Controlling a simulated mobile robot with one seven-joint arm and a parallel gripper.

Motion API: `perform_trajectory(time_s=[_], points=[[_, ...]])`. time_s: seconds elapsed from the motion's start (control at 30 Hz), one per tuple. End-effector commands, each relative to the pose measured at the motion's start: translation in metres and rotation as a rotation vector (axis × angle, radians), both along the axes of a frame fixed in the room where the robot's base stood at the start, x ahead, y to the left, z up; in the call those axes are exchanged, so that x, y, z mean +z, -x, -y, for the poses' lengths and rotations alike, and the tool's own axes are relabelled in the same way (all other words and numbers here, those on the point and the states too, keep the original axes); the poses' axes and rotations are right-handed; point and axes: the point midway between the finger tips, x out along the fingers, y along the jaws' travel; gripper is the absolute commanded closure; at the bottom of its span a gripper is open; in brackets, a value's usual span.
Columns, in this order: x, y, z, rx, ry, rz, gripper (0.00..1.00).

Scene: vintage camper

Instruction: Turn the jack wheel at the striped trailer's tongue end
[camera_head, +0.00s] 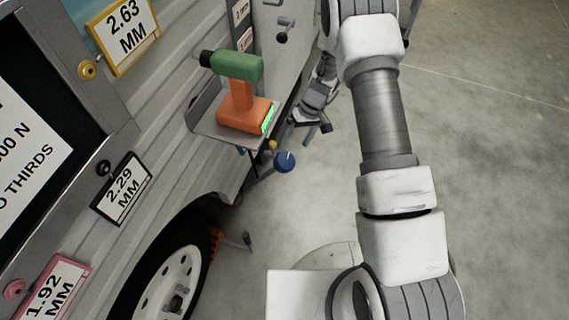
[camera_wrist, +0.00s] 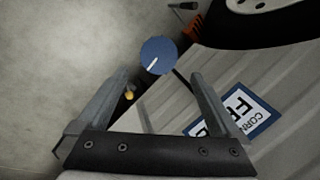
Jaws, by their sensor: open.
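A round blue wheel (camera_head: 285,161) with a white line on its face sits low beside the trailer (camera_head: 180,130), just past the shelf end. I take it for the jack wheel. The blue wheel (camera_wrist: 158,55) also shows in the wrist view, beyond my fingertips and roughly centred between them. My gripper (camera_wrist: 158,78) is open and empty, with its fingers apart from the wheel. In the head view my gripper (camera_head: 316,112) is partly hidden and small, above and right of the wheel. The shaft behind the wheel is mostly hidden.
A shelf on the trailer side holds an orange and green drill (camera_head: 238,92). A tyre (camera_head: 175,285) and orange item (camera_head: 215,241) lie below. A blue-framed sign (camera_wrist: 240,112) is near my right finger. Concrete floor (camera_head: 490,120) is clear to the right.

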Motion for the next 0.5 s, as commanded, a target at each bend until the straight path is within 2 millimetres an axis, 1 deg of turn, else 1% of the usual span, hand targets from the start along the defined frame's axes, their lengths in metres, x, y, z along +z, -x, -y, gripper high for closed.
perform_trajectory(time_s=[0.03,0.2,0.33,0.5], points=[[-0.015,0.002,-0.004,0.000,0.000,-0.002,0.00],[-0.050,0.007,-0.015,0.001,0.001,-0.003,0.00],[-0.074,0.009,-0.022,0.000,0.000,-0.001,0.00],[-0.094,0.012,-0.029,-0.001,0.000,-0.001,0.00]])
